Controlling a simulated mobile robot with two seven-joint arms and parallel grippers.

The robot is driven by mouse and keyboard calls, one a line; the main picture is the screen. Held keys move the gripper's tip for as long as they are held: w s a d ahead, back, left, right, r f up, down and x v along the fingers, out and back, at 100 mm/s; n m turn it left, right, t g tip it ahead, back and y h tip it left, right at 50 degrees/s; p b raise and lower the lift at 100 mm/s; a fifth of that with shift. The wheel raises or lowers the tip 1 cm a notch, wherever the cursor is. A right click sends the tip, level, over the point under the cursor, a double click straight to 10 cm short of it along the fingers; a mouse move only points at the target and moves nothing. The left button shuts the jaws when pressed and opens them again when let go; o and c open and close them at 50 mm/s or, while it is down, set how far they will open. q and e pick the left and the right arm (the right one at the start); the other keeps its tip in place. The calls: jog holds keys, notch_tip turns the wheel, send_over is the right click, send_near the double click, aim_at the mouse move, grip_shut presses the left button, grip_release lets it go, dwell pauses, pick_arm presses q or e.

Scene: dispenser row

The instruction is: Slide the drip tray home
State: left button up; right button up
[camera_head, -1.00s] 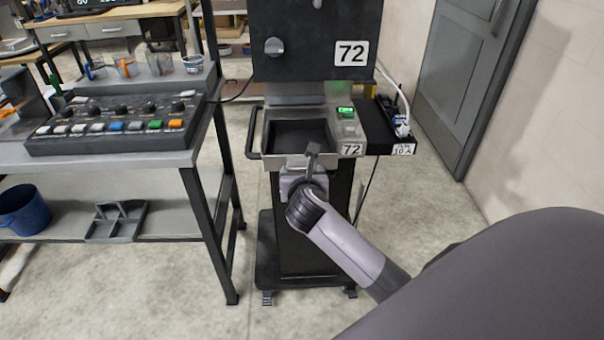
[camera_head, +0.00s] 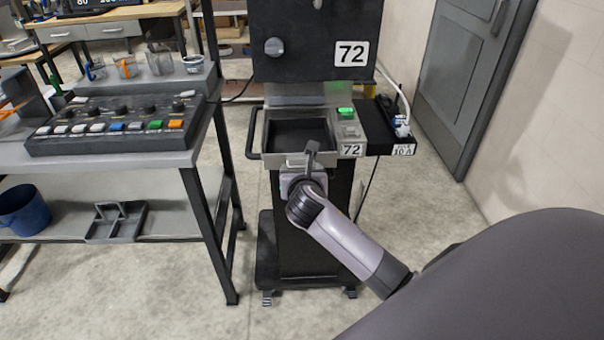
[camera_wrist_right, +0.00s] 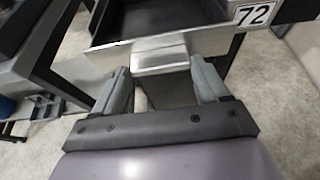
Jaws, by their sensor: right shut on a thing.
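The drip tray (camera_head: 298,133) is a dark-floored tray with a pale metal rim, set at the front of the dispenser marked 72 (camera_head: 310,45). In the right wrist view the tray's front wall (camera_wrist_right: 105,58) crosses the top, with a metal handle tab (camera_wrist_right: 160,58) jutting toward me. My right gripper (camera_head: 312,155) is at the tray's front. How far the tray is in is hard to tell. My left gripper is not in view.
A green-lit button panel (camera_head: 346,112) and a black side shelf (camera_head: 395,130) with a cable are right of the tray. A table with a control panel (camera_head: 115,122) stands left. A grey door (camera_head: 470,75) is at the right. Bare floor surrounds the stand.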

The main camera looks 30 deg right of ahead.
aim_at(301, 161)
jog(key=shift+w+d+r, duration=0.1)
jog(key=shift+w+d, duration=0.45)
jog(key=shift+w, duration=0.35)
jog(key=shift+w+d+r, duration=0.1)
jog(key=shift+w+d, duration=0.45)
jog(key=shift+w, duration=0.35)
jog(key=o, duration=1.5)
jog(key=shift+f, duration=0.1)
jog(key=shift+s+f, duration=0.1)
jog(key=shift+v, duration=3.6)
jog(key=shift+a, duration=0.1)
jog(key=s+a+f+m+g+y, duration=0.1)
jog(key=s+a+f+m+y, duration=0.25)
jog(key=s+f+m, duration=0.2)
jog(key=s+a+f+m+y, duration=0.2)
jog(key=s+a+f+m, duration=0.25)
jog(key=f, duration=0.25)
jog(key=s+a+f+m+y, duration=0.1)
jog(key=s+f+m, duration=0.1)
jog(key=s+m, duration=0.2)
jog(key=s+a+f+m+y, duration=0.1)
jog(key=s+a+f+m, duration=0.1)
jog(key=s+m, duration=0.3)
jog(key=s+a+f+m+y, duration=0.1)
jog(key=s+a+f+m, duration=0.1)
jog(key=s+m, duration=0.3)
jog(key=shift+m+y, duration=0.35)
jog(key=shift+m, duration=1.45)
